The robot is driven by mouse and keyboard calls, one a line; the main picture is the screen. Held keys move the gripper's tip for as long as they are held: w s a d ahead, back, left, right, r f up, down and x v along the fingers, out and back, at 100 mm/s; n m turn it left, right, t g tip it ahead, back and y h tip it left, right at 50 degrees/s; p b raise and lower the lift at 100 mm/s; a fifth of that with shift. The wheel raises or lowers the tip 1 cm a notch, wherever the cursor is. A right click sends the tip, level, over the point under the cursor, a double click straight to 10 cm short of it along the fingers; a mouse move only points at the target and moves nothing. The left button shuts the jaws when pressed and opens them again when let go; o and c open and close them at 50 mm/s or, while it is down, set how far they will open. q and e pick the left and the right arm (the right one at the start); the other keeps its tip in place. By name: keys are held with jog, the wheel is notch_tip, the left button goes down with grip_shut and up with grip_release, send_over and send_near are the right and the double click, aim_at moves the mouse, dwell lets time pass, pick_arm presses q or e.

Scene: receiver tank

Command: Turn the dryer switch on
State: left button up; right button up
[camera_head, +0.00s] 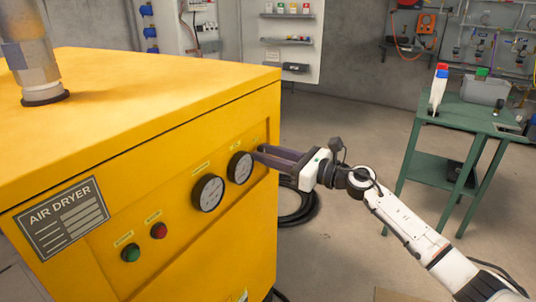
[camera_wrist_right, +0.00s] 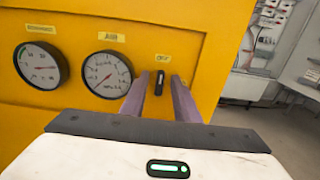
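The yellow air dryer (camera_head: 150,160) fills the left of the head view, with a dark "AIR DRYER" plate on its front. Its small black switch (camera_wrist_right: 159,83), under a yellow label, is right of the gauges in the right wrist view. In the head view my gripper's fingers cover the switch area. My right gripper (camera_head: 262,154) points at the panel. In the wrist view its two dark fingers are apart, one each side of the switch, with yellow panel showing between. I cannot tell whether they touch the switch. My left gripper is not in view.
Two round gauges (camera_head: 208,192) (camera_head: 240,167) sit left of the switch. A green button (camera_head: 130,252) and a red button (camera_head: 158,230) are lower on the panel. A green table (camera_head: 456,118) stands at the right. A black hose (camera_head: 298,210) lies on the floor behind my gripper.

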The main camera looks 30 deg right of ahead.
jog(key=shift+c, duration=0.3)
grip_shut()
